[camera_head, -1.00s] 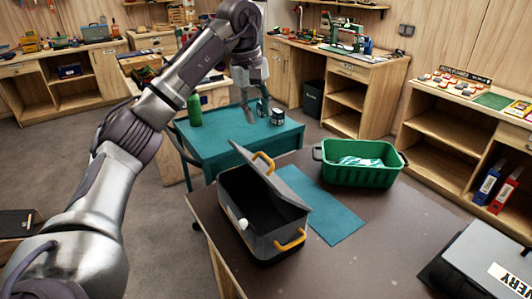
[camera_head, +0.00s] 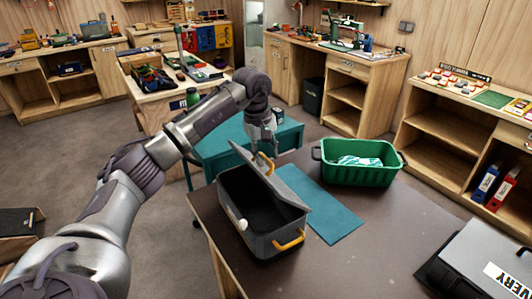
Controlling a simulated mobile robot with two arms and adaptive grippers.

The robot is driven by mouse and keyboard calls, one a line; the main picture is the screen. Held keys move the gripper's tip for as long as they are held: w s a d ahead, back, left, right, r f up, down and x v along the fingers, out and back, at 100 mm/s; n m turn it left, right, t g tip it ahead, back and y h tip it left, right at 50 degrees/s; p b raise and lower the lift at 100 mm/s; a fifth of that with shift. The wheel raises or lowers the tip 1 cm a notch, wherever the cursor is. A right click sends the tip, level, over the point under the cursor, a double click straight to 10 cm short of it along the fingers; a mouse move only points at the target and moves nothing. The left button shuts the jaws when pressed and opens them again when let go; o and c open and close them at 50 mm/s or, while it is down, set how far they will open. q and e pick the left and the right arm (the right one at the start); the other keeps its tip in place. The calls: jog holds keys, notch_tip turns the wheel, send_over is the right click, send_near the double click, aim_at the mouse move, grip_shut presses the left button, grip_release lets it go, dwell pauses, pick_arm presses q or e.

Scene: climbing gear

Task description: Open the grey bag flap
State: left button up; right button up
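The grey bag (camera_head: 246,220) is a dark, box-like bag on the brown table, with a yellow handle (camera_head: 288,240) at its near right end. Its grey flap (camera_head: 275,180) stands tilted up over the dark inside. A second yellow handle (camera_head: 265,160) shows at the far end, partly behind the flap. My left gripper (camera_head: 265,148) points down just above and behind the flap, close to that far handle. Its fingers look apart, with nothing seen held. Their tips are partly hidden, and I cannot tell whether they touch the bag. My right gripper is out of view.
A teal mat (camera_head: 328,212) lies beside the bag. A green crate (camera_head: 358,174) with a cloth inside stands behind it. A black and grey case (camera_head: 482,262) is at the right. The brown table (camera_head: 390,235) is clear between them. A teal table (camera_head: 220,150) stands beyond.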

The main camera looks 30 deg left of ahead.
pick_arm(q)
grip_shut()
jog(key=shift+w+d+r, duration=0.1)
jog(key=shift+w+r, duration=0.05)
dwell(0.4)
